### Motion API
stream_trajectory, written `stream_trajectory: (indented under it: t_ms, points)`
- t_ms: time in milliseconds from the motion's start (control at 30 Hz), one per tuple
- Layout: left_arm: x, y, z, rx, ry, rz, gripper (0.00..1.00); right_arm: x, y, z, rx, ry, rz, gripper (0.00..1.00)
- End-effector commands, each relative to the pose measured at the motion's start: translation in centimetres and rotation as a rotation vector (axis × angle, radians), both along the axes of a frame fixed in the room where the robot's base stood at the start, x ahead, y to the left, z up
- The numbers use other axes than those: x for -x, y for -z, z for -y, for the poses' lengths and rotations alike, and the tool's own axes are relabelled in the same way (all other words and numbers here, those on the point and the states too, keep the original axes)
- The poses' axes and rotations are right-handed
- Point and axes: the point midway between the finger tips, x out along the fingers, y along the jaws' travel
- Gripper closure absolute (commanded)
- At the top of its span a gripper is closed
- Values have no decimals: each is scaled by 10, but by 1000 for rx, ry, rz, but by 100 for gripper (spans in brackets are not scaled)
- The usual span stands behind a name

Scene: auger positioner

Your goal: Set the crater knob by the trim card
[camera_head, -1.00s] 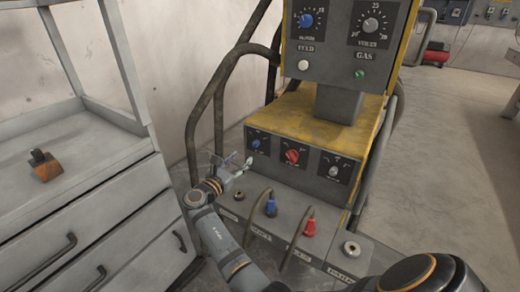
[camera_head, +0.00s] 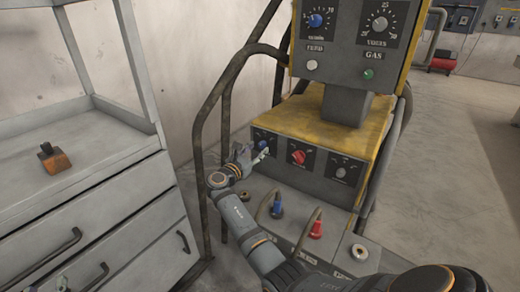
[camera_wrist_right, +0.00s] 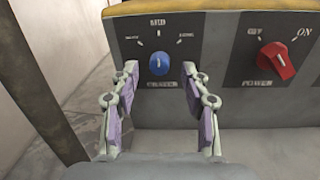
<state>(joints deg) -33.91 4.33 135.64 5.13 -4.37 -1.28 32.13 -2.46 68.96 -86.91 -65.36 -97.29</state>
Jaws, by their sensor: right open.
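Three small knobs sit on the front of the machine's lower yellow box: a blue knob (camera_head: 262,144), a red knob (camera_head: 298,157) and a grey knob (camera_head: 340,172). Their labels are too small to read surely, so I cannot tell which is the crater knob. I cannot make out a trim card. My right gripper (camera_head: 257,154) is in front of the blue knob. In the right wrist view the open fingers of the right gripper (camera_wrist_right: 161,82) frame the blue knob (camera_wrist_right: 159,63) left and right, apart from it. The red knob (camera_wrist_right: 277,61) has OFF and ON marks.
A panel with two larger dials (camera_head: 347,42) stands above the box. Blue (camera_head: 276,210) and red (camera_head: 316,230) cable plugs sit on the ledge below. A dark tube frame (camera_head: 197,165) rises at left. A grey cabinet (camera_head: 95,165) holds an orange-black object (camera_head: 53,159).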

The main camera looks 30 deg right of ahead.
Motion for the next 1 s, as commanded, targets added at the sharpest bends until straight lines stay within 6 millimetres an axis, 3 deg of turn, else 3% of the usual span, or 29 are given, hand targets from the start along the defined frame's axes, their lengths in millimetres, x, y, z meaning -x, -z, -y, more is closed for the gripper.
stream_trajectory:
  t_ms: [200,333,500,767,1000]
  points:
    - [4,-51,0,-5,-2,213,60,-8,1,15,2,0,1,53]
    - [9,-72,0,-7,-1,301,60,-11,0,22,2,0,1,53]
    - [13,-86,1,-8,-1,356,60,-12,0,25,0,-1,0,53]
    - [13,-88,0,-7,-1,363,60,-12,0,25,0,0,0,53]
    - [13,-87,1,-7,-1,362,60,-12,0,25,1,0,0,85]
